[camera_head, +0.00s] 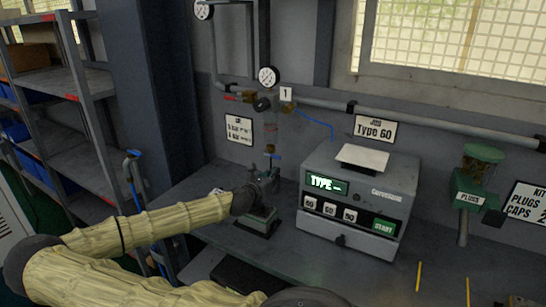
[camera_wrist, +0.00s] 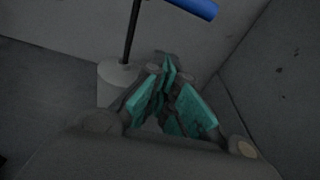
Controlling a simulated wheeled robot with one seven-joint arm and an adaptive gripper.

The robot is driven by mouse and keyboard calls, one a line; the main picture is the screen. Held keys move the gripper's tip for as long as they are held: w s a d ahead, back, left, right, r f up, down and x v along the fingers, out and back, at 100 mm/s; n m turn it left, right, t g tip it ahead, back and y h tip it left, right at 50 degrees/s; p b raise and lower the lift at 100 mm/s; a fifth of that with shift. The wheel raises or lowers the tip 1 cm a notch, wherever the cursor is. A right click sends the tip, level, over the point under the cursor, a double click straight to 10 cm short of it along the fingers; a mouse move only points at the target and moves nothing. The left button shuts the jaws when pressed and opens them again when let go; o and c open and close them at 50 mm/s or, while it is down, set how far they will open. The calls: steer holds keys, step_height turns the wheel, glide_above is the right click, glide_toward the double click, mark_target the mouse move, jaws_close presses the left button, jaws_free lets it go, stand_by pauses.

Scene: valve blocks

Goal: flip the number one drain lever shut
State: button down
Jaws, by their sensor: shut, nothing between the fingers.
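The number 1 label (camera_head: 286,94) is on the wall-mounted valve block, beside a brass fitting. A long blue lever (camera_head: 315,122) slopes down to the right from that fitting. A short blue handle (camera_head: 274,156) sits lower on the vertical pipe, and a red handle (camera_head: 238,98) points left. I cannot tell which is the drain lever. My gripper (camera_head: 268,178) is just below the short blue handle, partly hidden by my wrist. In the wrist view my gripper (camera_wrist: 168,68) is shut and empty, its teal pads together. A blue handle (camera_wrist: 192,7) lies beyond the fingertips, apart from them.
A black rod (camera_wrist: 132,35) stands on a pale cylinder (camera_wrist: 118,82) left of the fingers. Right of my gripper is a grey machine (camera_head: 360,195) on the bench. Gauges (camera_head: 268,77) and pipes are above. A shelf rack (camera_head: 65,120) stands left.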

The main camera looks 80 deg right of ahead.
steer(key=b+v, duration=0.2)
steer(key=v, duration=0.8)
steer(key=shift+r, duration=0.1)
stand_by(0.6)
